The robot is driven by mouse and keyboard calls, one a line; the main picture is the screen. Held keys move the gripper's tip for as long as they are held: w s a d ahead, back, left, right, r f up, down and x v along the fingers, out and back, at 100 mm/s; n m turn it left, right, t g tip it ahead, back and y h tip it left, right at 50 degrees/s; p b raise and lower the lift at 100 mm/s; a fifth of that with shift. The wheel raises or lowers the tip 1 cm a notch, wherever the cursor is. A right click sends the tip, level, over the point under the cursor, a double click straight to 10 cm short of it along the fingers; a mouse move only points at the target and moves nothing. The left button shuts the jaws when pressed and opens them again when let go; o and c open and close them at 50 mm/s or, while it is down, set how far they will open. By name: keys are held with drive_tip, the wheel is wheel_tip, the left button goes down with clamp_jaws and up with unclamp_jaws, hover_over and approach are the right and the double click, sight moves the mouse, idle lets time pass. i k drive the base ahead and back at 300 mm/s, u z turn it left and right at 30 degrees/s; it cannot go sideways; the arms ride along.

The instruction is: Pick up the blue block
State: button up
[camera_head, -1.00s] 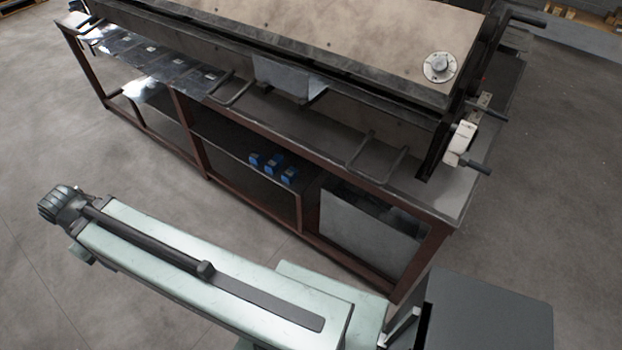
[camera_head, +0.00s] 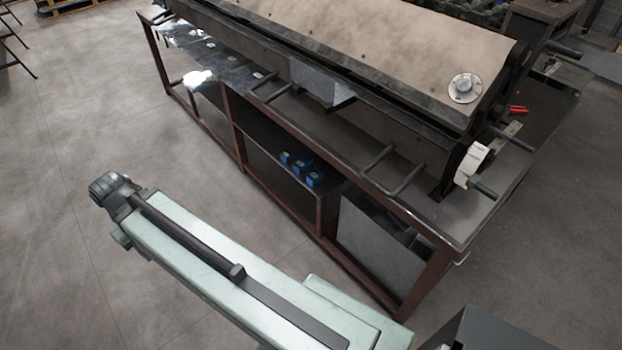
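Several small blue blocks (camera_head: 314,180) with dark parts sit close together on the lower shelf (camera_head: 268,170) of the brown-framed bench. They are under the bench top, left of a grey panel. I cannot tell which one the task means. My arm reaches in from the bottom to the left, in front of the bench and well apart from the blocks. The dark end of my arm (camera_head: 112,190) is at the left over the floor. No gripper fingers can be made out there.
The bench frame (camera_head: 232,140) has upright posts and a top rail around the shelf opening. Dark handles (camera_head: 395,172) stick out from the bench top toward me. A grey panel (camera_head: 378,243) stands right of the shelf. The floor at left (camera_head: 60,130) is clear.

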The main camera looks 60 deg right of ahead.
sight(316, 177)
drive_tip(key=u, duration=0.05)
drive_tip(key=i, duration=0.9)
drive_tip(key=z, duration=0.1)
